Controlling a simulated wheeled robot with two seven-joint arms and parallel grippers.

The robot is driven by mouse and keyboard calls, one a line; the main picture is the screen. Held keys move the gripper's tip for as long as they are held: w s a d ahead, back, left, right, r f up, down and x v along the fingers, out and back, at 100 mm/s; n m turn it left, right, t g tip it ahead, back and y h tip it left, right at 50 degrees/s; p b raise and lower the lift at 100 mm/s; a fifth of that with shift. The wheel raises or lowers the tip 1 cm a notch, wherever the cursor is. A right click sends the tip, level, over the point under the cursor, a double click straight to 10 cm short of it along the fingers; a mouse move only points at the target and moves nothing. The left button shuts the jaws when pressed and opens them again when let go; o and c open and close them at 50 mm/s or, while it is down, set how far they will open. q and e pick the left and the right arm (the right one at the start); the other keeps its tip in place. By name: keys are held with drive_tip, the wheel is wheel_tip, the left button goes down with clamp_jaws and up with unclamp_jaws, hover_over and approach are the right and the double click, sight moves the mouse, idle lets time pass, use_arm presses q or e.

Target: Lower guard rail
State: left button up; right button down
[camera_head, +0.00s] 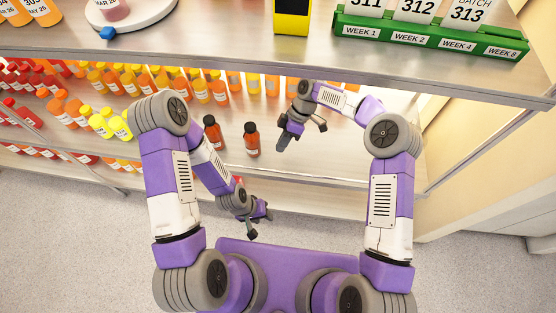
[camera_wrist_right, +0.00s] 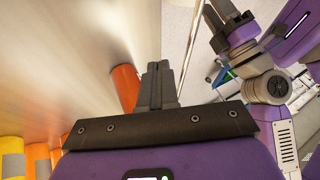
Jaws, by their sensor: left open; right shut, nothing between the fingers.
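A thin metal bar, which looks like the guard rail (camera_head: 305,178), runs along the front of the lower bottle shelf in the head view. A thin bright rod (camera_wrist_right: 198,62) in the right wrist view may be part of it. My right gripper (camera_head: 283,145) is shut and empty, over the shelf behind the bar. Its closed fingers (camera_wrist_right: 158,72) point past an orange-red bottle (camera_wrist_right: 124,88), and I cannot tell whether they touch it. My left gripper (camera_head: 261,224) is open and empty, low in front of the shelf. Whether the bar is raised or lowered is unclear.
Two dark red bottles (camera_head: 252,139) stand left of my right gripper. Several orange and yellow bottles (camera_head: 103,126) fill the shelf's left side. The upper counter (camera_head: 210,38) overhangs the shelf and carries a green sample rack (camera_head: 405,35). The shelf's middle right is clear.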

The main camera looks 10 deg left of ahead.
drive_tip(key=x, duration=0.2)
drive_tip(key=shift+s+f, duration=0.1)
drive_tip(key=shift+f, duration=0.1)
drive_tip(key=shift+s+f+b, duration=0.15)
drive_tip(key=shift+s+b, duration=0.1)
drive_tip(key=shift+s, duration=0.7)
drive_tip(key=shift+s+f+b, duration=0.1)
drive_tip(key=shift+s+b, duration=0.15)
drive_tip(key=shift+s, duration=0.65)
drive_tip(key=shift+s+a, duration=0.1)
drive_tip(key=shift+s, duration=0.05)
